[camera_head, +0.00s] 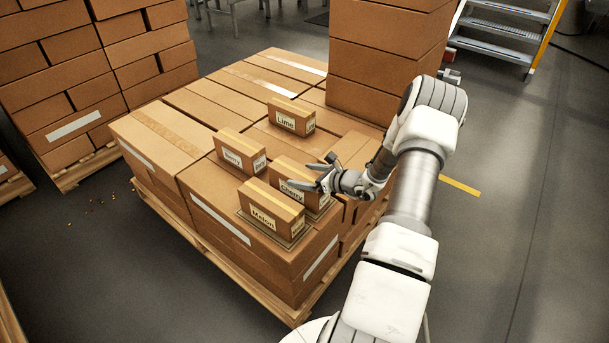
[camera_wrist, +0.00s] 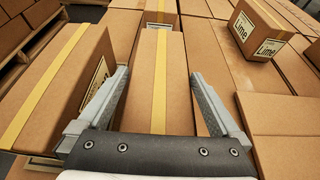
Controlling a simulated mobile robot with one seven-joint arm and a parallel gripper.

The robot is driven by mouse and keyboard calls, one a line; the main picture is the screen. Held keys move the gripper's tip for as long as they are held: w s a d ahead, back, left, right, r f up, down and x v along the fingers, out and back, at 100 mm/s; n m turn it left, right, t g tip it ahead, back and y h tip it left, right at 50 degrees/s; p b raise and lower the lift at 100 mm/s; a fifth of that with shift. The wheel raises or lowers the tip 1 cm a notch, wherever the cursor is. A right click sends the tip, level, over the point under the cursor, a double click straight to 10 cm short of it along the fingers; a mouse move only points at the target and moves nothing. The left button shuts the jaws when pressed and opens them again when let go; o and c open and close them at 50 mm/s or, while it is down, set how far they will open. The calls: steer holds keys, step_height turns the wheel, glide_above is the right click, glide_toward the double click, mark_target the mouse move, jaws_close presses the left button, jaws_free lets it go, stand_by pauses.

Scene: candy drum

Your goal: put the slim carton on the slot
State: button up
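Four-sided brown cartons with printed labels stand on the stack: Berry (camera_head: 240,151), Cherry (camera_head: 294,177), Melon (camera_head: 270,207) and Lime (camera_head: 291,117). I cannot tell surely which one is the slim carton. Melon stands on a thin dark base (camera_head: 283,242), which may be a slot; a similar edge shows under Cherry. My gripper (camera_head: 325,177) is at Cherry. In the wrist view its fingers (camera_wrist: 153,100) are open, one on each side of a carton with yellow tape (camera_wrist: 160,70), apparently Cherry. Gaps show beside the fingers. Lime also shows in the wrist view (camera_wrist: 258,30).
The cartons stand on a pallet stack of large boxes (camera_head: 165,140). A taller box column (camera_head: 385,60) rises behind, close to my arm. More stacked boxes (camera_head: 60,75) stand at left. The stack top left of Berry is clear. A ladder (camera_head: 505,35) is at the back right.

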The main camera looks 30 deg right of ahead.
steer(key=shift+r, duration=0.15)
steer(key=p+v, duration=0.3)
steer(key=v, duration=0.9)
